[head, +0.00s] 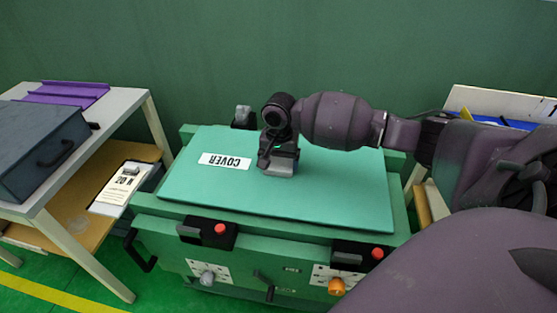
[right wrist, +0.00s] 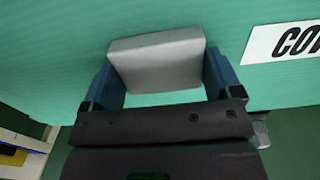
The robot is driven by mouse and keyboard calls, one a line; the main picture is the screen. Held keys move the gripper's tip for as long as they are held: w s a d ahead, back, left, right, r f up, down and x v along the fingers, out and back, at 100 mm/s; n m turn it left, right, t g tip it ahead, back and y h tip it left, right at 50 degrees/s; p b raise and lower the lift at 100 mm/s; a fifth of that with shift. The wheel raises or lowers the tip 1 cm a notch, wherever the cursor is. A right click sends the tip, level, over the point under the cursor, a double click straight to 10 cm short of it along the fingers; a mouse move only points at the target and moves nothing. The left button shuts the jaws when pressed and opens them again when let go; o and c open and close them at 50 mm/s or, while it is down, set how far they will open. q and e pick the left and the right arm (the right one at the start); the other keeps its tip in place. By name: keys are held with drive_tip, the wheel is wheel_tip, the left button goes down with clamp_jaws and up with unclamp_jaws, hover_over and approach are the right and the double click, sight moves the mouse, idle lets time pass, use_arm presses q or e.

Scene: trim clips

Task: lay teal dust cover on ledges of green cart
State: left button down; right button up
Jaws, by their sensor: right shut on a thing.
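The teal dust cover (head: 330,198) is a flat panel with a white COVER label (head: 225,161), lying flat or nearly so over the top of the green cart (head: 275,234). My right gripper (head: 279,168) is over the middle of the cover. In the right wrist view, its blue fingers (right wrist: 160,78) are shut on the grey grip block (right wrist: 155,58) of the cover. The cart's ledges are hidden under the cover, and I cannot tell whether the cover touches them. My left gripper is not in view.
The cart's front carries black latches with red buttons (head: 221,228), a grey knob (head: 207,278) and an orange knob (head: 336,286). A bench (head: 125,108) with a dark case (head: 45,150) stands at left. A shelf with a blue item (head: 490,118) is behind my right arm.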

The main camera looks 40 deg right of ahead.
sight(279, 163)
drive_tip(key=shift+f, duration=0.5)
idle(0.4)
drive_tip(key=o, duration=0.9)
drive_tip(key=shift+o, duration=0.2)
drive_tip(key=shift+r, duration=0.45)
wheel_tip(279, 163, up, 8)
drive_tip(key=p, duration=0.3)
drive_tip(key=shift+r, duration=0.95)
